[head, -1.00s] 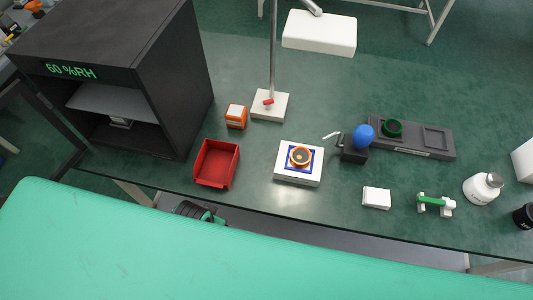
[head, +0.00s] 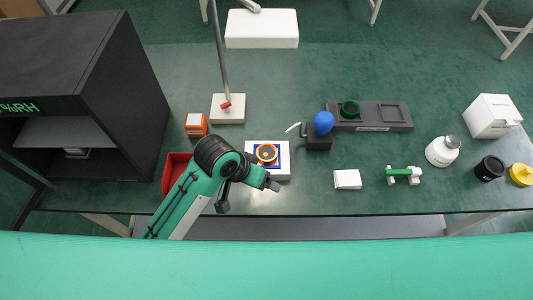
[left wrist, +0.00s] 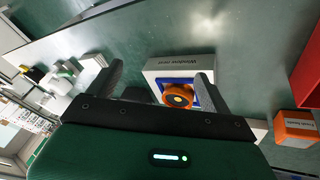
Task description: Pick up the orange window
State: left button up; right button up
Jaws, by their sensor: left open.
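In the left wrist view the orange window (left wrist: 178,98) shows between the finger lines, and the white block (left wrist: 170,66) carries the words "Window nest". My left gripper (head: 273,184) is over the near edge of the white block, beside the ring and apart from it. In the left wrist view its fingers (left wrist: 160,84) are spread and empty. My right gripper is not in view.
A red bin (head: 174,172) is partly hidden behind my left arm. An orange box (head: 195,125), a stand base (head: 228,109) and a black block with a blue ball (head: 323,123) stand around the nest. A white box (head: 347,179) lies to the right. Bare bench lies between them.

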pick_arm(q)
jog(key=w+d+r+m+g+y, duration=0.1)
jog(key=w+d+r+m, duration=0.1)
jog(key=w+d, duration=0.25)
jog(key=r+n+g+y, duration=0.1)
jog(key=y, duration=0.3)
send_over(266, 154)
jog(key=shift+s+a, duration=0.15)
jog(key=shift+a, duration=0.2)
jog(key=f, duration=0.2)
jog(key=f+p, duration=0.1)
jog(key=f, duration=0.3)
jog(key=shift+d+f+p, duration=0.15)
jog(key=shift+d+p, duration=0.15)
jog(key=shift+d, duration=0.05)
jog(key=shift+f, duration=0.45)
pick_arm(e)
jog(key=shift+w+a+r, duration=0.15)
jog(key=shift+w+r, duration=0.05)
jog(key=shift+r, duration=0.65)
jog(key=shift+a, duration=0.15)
pick_arm(q)
jog(key=shift+w, duration=0.2)
jog(key=c, duration=1.1)
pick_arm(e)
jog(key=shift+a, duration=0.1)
